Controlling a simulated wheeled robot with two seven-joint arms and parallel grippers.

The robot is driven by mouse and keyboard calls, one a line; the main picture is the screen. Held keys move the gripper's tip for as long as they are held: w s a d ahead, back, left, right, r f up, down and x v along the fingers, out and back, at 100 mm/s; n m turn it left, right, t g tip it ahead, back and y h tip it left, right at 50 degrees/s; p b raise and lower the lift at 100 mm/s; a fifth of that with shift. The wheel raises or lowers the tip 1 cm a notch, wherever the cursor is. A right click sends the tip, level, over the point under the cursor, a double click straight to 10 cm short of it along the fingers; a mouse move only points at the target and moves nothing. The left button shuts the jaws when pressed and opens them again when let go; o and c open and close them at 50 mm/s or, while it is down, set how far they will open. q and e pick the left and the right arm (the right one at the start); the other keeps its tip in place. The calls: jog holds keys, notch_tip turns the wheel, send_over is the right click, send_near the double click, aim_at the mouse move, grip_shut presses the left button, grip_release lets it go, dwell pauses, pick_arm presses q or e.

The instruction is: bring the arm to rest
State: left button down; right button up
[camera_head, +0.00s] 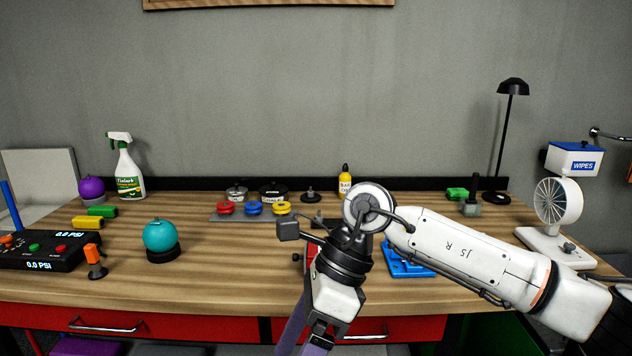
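My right arm (465,250) comes in from the right over the workbench (220,290) and bends down at the wrist in the middle of the view. My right gripper (310,343) points down at the bottom edge, in front of the bench. Its fingertips are cut off or too unclear to tell whether they are open or shut. My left arm and gripper are not in view.
The arm partly hides a blue tray (408,268). A teal ball (160,236) on a black stand, a pressure console (45,250), a spray bottle (127,172), coloured discs (254,208), a fan (556,205) and a lamp (512,88) stand on the bench.

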jog(key=s+a+r+m+g+y, duration=0.1)
jog(key=s+a+r+m+y, duration=0.2)
jog(key=a+y, duration=0.3)
jog(key=s+a+r+m+g+y, duration=0.2)
jog(key=s+a+m+y, duration=0.2)
jog(key=a+y, duration=0.15)
jog(key=w+d+f+m+t+y, duration=0.15)
jog(key=w+d+m+t, duration=0.3)
jog(key=m+t, duration=0.55)
jog(key=w+d+f+m+t+y, duration=0.1)
jog(key=w+d+f+m+t, duration=0.15)
jog(key=w+m+t, duration=0.7)
jog(key=s+d+f+m+t+h, duration=0.25)
jog(key=d+f+m+h, duration=0.6)
jog(key=m, duration=0.45)
jog(key=s+d+f+m+h, duration=0.3)
jog(key=d+f+m+h, duration=0.3)
jog(key=f, duration=0.5)
jog(key=s+d+f+m+g+h, duration=0.1)
jog(key=s+d+f+m+g, duration=0.2)
jog(key=s+d+f, duration=0.2)
jog(key=s+d+f+m+g+h, duration=0.1)
jog(key=s+d+f+m+g, duration=0.2)
jog(key=s+f, duration=0.8)
jog(key=shift+s+d+f+g, duration=0.4)
jog(key=shift+d+g, duration=0.2)
jog(key=shift+d, duration=0.6)
